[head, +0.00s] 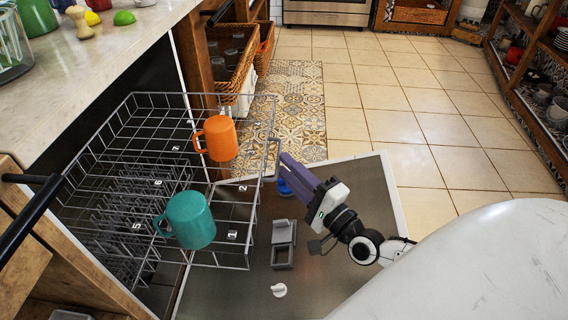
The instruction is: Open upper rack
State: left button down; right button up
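The upper rack (262,115) is a grey wire dishwasher rack at the left, extended out of the dishwasher over the lowered door (335,250). An orange mug (221,138) and a teal mug (190,220) stand in it. My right gripper (287,166) has long purple-grey fingers that point up and left. Their tips are at or very close to the rack's front right edge; I cannot tell whether they touch it. The gap between the fingers is hidden from this angle. My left gripper is not in view.
A pale counter (110,60) runs along the upper left with fruit and glassware on it. An open wooden drawer with a basket (236,80) stands beyond the rack. Tiled floor (430,120) lies free to the right, with open shelving (540,80) at the far right.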

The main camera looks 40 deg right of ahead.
pick_arm(q)
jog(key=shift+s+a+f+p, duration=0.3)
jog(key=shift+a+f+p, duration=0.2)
jog(key=shift+p, duration=0.15)
pick_arm(e)
jog(key=s+f, duration=0.1)
jog(key=s, duration=0.7)
jog(key=shift+s+d, duration=0.2)
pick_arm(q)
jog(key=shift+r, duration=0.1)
